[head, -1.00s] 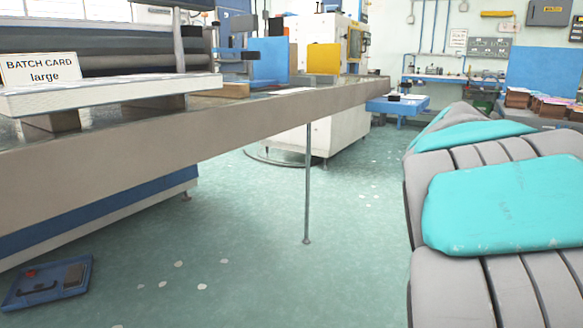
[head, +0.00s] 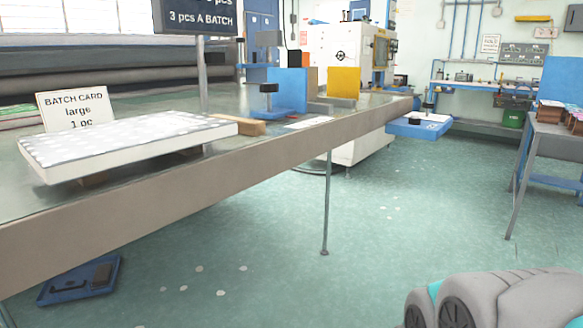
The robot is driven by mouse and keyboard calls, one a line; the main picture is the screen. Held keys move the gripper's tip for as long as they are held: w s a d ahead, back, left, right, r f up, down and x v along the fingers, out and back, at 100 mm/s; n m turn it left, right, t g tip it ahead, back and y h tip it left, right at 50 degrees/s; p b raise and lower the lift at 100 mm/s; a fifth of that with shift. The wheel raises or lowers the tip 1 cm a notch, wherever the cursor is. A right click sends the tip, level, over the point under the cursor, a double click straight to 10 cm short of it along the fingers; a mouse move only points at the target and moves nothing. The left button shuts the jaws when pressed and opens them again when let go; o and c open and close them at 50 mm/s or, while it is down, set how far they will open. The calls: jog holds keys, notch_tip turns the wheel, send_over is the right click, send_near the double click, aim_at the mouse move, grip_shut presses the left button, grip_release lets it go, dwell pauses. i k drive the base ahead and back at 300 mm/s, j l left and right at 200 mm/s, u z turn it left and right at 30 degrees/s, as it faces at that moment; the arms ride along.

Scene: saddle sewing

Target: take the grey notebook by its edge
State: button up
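I cannot make out a grey notebook in this view. The long table (head: 265,165) runs from the left foreground toward the back. A white slab with a speckled top (head: 125,143) lies raised on it near the front edge. A white card reading "BATCH CARD large 1 pc" (head: 76,111) stands at its far left side. My gripper is not in view, so its distance from anything on the table cannot be told.
Blue (head: 287,90) and yellow (head: 343,82) upright plates and a wooden block (head: 238,126) are on the table. A dark sign (head: 195,16) rises behind the slab. A blue case (head: 80,281) lies on the floor at lower left. The green floor (head: 400,215) is open right of the table.

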aim_at(63, 155)
jog(key=u, duration=1.4)
jog(key=k+l+u, duration=0.1)
jog(key=l+u, duration=0.15)
jog(key=l, duration=0.2)
jog(key=k+l+u, duration=0.2)
jog(key=l, duration=0.2)
jog(key=k+l+u, duration=0.5)
jog(key=l, duration=0.25)
jog(key=i, duration=0.1)
